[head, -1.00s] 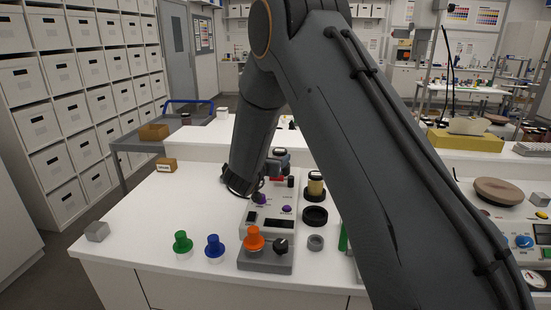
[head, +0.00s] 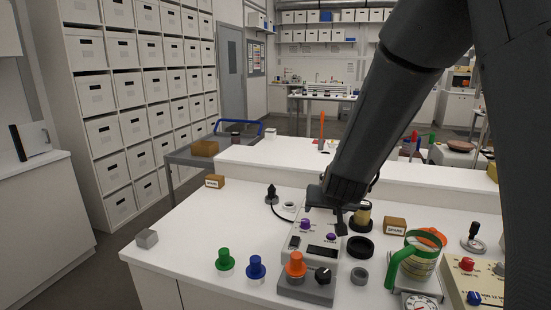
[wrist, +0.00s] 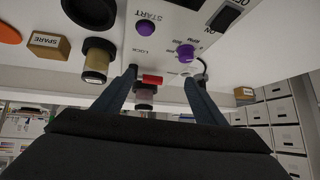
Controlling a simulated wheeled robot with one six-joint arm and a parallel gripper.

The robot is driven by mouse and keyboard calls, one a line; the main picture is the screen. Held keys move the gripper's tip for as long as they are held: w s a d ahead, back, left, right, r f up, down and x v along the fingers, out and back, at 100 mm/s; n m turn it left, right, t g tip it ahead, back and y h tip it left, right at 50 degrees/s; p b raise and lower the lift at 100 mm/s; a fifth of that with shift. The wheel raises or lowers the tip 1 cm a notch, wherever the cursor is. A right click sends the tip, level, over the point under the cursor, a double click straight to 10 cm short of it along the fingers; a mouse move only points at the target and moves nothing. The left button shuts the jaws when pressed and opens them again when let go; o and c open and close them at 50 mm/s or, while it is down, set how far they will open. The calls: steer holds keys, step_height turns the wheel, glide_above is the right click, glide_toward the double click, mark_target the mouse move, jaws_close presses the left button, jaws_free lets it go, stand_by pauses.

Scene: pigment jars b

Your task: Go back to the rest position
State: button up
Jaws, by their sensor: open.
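My gripper (head: 338,208) hangs over the back part of a white device (head: 322,252) with purple buttons. In the wrist view my gripper (wrist: 160,78) has its two dark fingers spread apart. A small red piece (wrist: 152,79) shows in the gap between them, with a dark-lidded jar below it. I cannot tell how far off these are; neither looks gripped. In the head view my arm covers part of the bench behind the device.
Orange (head: 295,265), blue (head: 256,267) and green (head: 225,260) knobbed pieces stand along the front. A black ring (head: 360,248), a jar (head: 362,217) and a green-handled jug (head: 414,262) stand right of the device. The bench's left part is mostly clear.

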steer(key=s+d+f+g, duration=0.1)
steer(key=s+g, duration=0.1)
steer(key=s, duration=0.7)
steer(key=s+d+f+n+g, duration=0.1)
steer(key=s+d+f+g, duration=0.1)
steer(key=s, duration=0.7)
steer(key=s+d+f+g, duration=0.1)
steer(key=s+d+g, duration=0.1)
steer(key=s, duration=0.7)
steer(key=shift+f+n+g+b, duration=0.3)
steer(key=shift+g, duration=0.6)
